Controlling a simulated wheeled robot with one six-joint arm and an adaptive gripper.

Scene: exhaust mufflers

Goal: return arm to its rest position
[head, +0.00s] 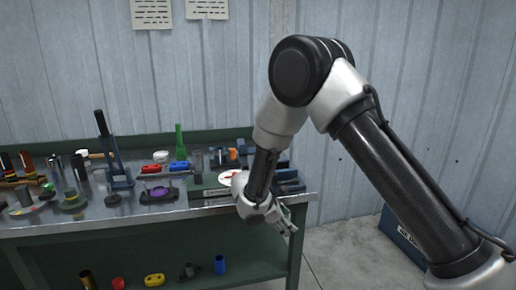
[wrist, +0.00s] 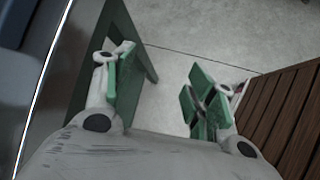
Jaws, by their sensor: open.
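My arm is raised and bent in the head view, with its elbow high and its forearm hanging down toward the right end of the workbench (head: 150,212). My gripper (head: 287,222) is at the bench's front right corner, pointing down and to the right. In the wrist view my gripper (wrist: 160,98) has its two green-padded fingers wide apart. Nothing is between them; grey floor shows in the gap.
The bench top holds a dark press (head: 115,160), a green upright tool (head: 180,143) and several small parts. A lower shelf holds a yellow part (head: 154,280) and a blue cup (head: 220,265). A dark blue box (head: 403,238) stands by the wall. Brown slats (wrist: 285,110) are close on the right in the wrist view.

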